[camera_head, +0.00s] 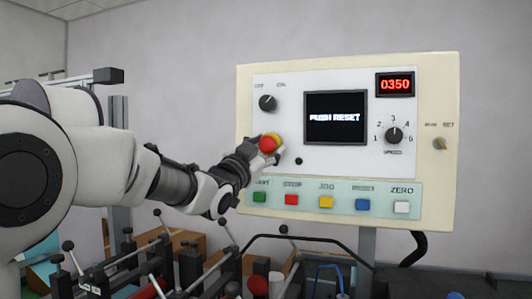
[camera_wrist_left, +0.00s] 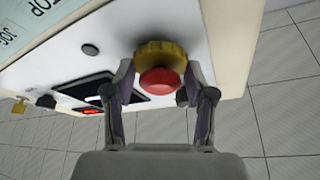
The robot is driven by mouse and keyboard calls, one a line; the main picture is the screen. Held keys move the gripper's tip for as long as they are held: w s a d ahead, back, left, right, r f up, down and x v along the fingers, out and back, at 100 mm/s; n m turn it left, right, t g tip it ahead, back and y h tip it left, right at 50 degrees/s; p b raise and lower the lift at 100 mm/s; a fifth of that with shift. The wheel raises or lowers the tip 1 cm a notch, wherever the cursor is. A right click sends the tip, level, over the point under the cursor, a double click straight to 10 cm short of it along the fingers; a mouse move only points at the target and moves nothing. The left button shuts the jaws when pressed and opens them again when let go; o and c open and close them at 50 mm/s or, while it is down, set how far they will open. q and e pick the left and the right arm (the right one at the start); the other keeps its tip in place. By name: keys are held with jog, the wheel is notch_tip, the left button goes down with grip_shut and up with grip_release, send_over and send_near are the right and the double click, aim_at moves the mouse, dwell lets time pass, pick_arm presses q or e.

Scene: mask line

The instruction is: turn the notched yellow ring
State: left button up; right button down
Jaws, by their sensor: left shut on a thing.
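The notched yellow ring (camera_head: 275,138) is on the left side of the control panel, around the base of a red mushroom button (camera_head: 267,144). In the left wrist view the ring (camera_wrist_left: 160,54) shows behind the red button (camera_wrist_left: 159,80), against the white panel face. My left gripper (camera_wrist_left: 160,75) has one finger on each side of the ring and is shut on it. In the head view my left gripper (camera_head: 252,160) reaches the ring from the lower left, and the wrist partly hides the panel edge. My right gripper is not in view.
The cream control panel (camera_head: 447,90) has a screen (camera_head: 336,118) reading "PUSH RESET", a red "0350" display (camera_head: 395,84), a speed knob (camera_head: 394,135) and an off/on knob (camera_head: 267,102). A row of coloured buttons (camera_head: 326,202) lies below. Machine rods and levers (camera_head: 200,270) stand under my left arm.

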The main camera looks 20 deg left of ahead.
pick_arm(q)
jog(key=shift+a+r+m+g+h, duration=0.1)
jog(key=shift+m+g+h, duration=0.25)
jog(key=shift+m, duration=0.75)
jog(key=shift+a+m+g+h, duration=0.1)
jog(key=shift+m+g+h, duration=0.25)
jog(key=shift+m, duration=0.75)
jog(key=shift+r+m, duration=0.1)
jog(key=shift+m, duration=0.2)
